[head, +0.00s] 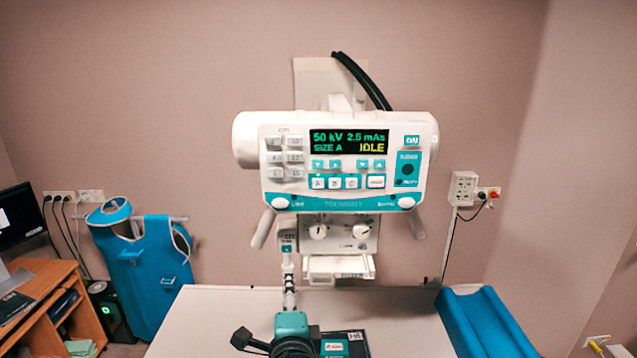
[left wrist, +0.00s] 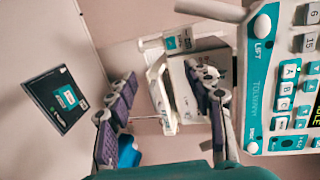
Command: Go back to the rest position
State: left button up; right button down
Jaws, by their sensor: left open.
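My left gripper (head: 289,290) reaches in over the table from the bottom middle of the head view, its fingers below the control panel. In the left wrist view its two purple fingers (left wrist: 160,85) stand wide apart, with nothing held between them. Beyond them show the white bracket and the box under the tube head. My right gripper is in neither view.
The tube head's panel (head: 345,165) reads IDLE and stands close above my left gripper. A dark cassette (head: 358,343) lies on the table (head: 210,315), partly hidden by my wrist. A blue cushion (head: 485,320) is at right, a desk (head: 45,285) at left.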

pick_arm(q)
jog(key=s+a+f+n+g+b, duration=0.2)
jog(key=a+f+n+b, duration=0.15)
jog(key=f, duration=0.35)
jog(key=s+a+f+n+g+y+b, duration=0.1)
jog(key=s+a+f+n+b, duration=0.1)
jog(key=a+f, duration=0.3)
jog(key=s+a+f+n+g+b, duration=0.2)
jog(key=a+f+n+b, duration=0.1)
jog(key=f, duration=0.5)
jog(key=s+f+n+g+h+b, duration=0.1)
jog(key=s+f+n+b, duration=0.3)
jog(key=f, duration=0.5)
jog(key=s+f+n+g+h+b, duration=0.2)
jog(key=s+f+n+b, duration=0.2)
jog(key=f, duration=0.5)
jog(key=shift+s+a+f+n+g+b, duration=0.3)
jog(key=shift+s+f+n+g+b, duration=0.1)
jog(key=shift+s+b, duration=0.65)
jog(key=shift+w, duration=0.1)
